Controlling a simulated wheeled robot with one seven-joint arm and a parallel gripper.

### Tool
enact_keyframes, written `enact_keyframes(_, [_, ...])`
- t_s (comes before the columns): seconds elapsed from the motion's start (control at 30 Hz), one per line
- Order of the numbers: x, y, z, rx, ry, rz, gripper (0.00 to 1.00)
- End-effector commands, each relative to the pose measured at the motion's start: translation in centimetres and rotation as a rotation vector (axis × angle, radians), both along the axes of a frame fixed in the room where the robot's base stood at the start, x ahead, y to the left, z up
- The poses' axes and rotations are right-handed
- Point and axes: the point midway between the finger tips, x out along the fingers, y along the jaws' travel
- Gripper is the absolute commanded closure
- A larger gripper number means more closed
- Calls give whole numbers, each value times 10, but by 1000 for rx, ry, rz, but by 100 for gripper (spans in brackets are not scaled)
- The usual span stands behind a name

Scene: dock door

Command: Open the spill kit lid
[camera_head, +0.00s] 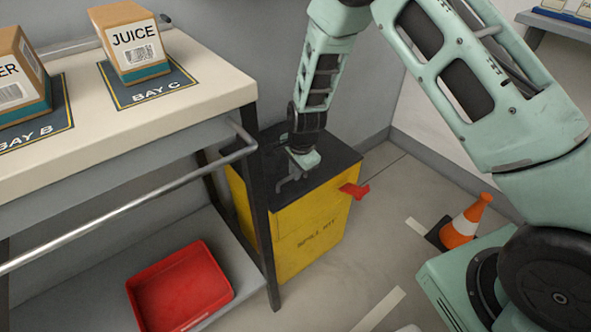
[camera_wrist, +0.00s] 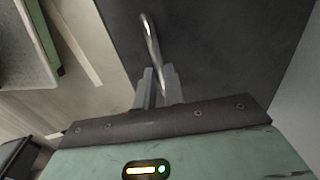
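The spill kit (camera_head: 312,240) is a yellow box standing on the floor beside the table, with a dark flat lid (camera_head: 335,168) that lies closed on top. A red lever (camera_head: 355,191) sticks out at its front right. My gripper (camera_head: 291,184) points down at the lid from above. In the wrist view, a thin bent metal handle (camera_wrist: 149,35) rises over the dark lid (camera_wrist: 215,45) and runs down between the two grey fingers of my gripper (camera_wrist: 158,85). The fingers are close together around the bar. The exact contact is partly hidden.
The table (camera_head: 205,90) stands at the left, its leg and metal rail (camera_head: 130,213) close to the kit. Boxes sit on top and a red tray (camera_head: 181,288) on the lower shelf. Floor before the kit is clear.

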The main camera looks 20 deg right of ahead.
Motion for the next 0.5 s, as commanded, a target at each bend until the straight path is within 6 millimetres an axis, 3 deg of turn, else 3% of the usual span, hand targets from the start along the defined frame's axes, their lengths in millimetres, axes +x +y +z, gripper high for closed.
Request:
enact_keyframes(0.27, [3,1,15,1,-2,-1,100])
enact_keyframes(0.5, [18,6,58,1,-7,2,100])
